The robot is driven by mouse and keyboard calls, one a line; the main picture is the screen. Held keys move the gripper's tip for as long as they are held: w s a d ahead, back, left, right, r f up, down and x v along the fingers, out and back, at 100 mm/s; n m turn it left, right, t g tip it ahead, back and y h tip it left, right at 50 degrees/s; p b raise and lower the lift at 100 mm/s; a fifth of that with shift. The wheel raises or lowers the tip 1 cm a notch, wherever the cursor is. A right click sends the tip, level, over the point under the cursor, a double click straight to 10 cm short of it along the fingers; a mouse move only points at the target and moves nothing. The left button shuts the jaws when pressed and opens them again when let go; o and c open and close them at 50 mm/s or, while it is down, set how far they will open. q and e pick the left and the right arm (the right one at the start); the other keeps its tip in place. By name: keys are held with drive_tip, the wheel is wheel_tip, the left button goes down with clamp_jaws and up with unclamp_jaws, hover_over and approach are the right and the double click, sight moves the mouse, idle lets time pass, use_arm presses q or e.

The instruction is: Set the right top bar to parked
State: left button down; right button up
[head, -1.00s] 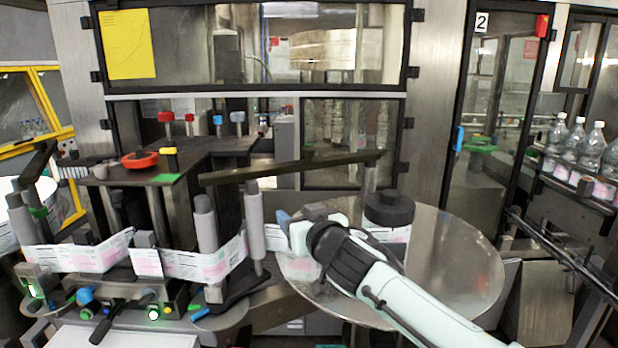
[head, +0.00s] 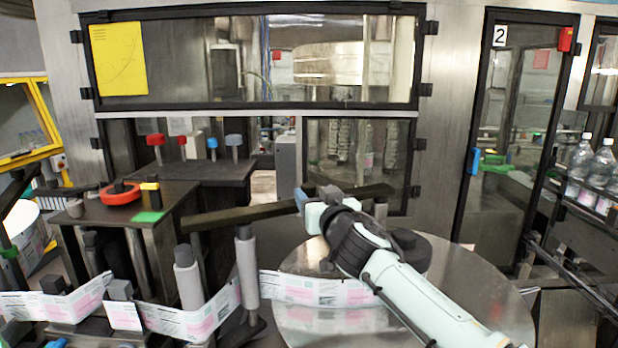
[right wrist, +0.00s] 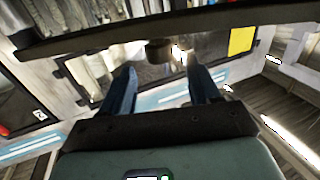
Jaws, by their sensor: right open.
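The right top bar (head: 245,214) is a long dark bar above the labeller. In the head view it runs from above the grey rollers at left to over the round metal plate at right. My right gripper (head: 301,199) appears in front of the bar's middle, its blue fingers overlapping it in the picture. In the right wrist view the open gripper (right wrist: 163,80) has its two blue fingers apart with nothing between them, and the bar (right wrist: 110,33) crosses beyond the fingertips. Contact cannot be told. My left gripper is not in view.
The round metal plate (head: 465,292) carries a dark hub, partly hidden by my right arm. Grey rollers (head: 246,275) with a label web (head: 315,290) stand at left. A dark table with a red ring (head: 119,193) is further left. Bottles (head: 600,165) line the right side.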

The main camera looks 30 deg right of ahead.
sight(311, 189)
drive_tip(key=p+x, duration=0.2)
drive_tip(key=x, duration=0.3)
drive_tip(key=shift+w+r, duration=0.15)
drive_tip(key=shift+w, duration=0.1)
drive_tip(key=shift+w+d, duration=0.15)
drive_tip(key=shift+w, duration=0.15)
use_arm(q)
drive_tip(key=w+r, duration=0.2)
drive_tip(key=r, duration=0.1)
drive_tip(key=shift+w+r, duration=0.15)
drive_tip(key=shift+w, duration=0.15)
use_arm(e)
drive_tip(key=shift+s, duration=0.1)
drive_tip(key=shift+c, duration=0.9)
clamp_jaws()
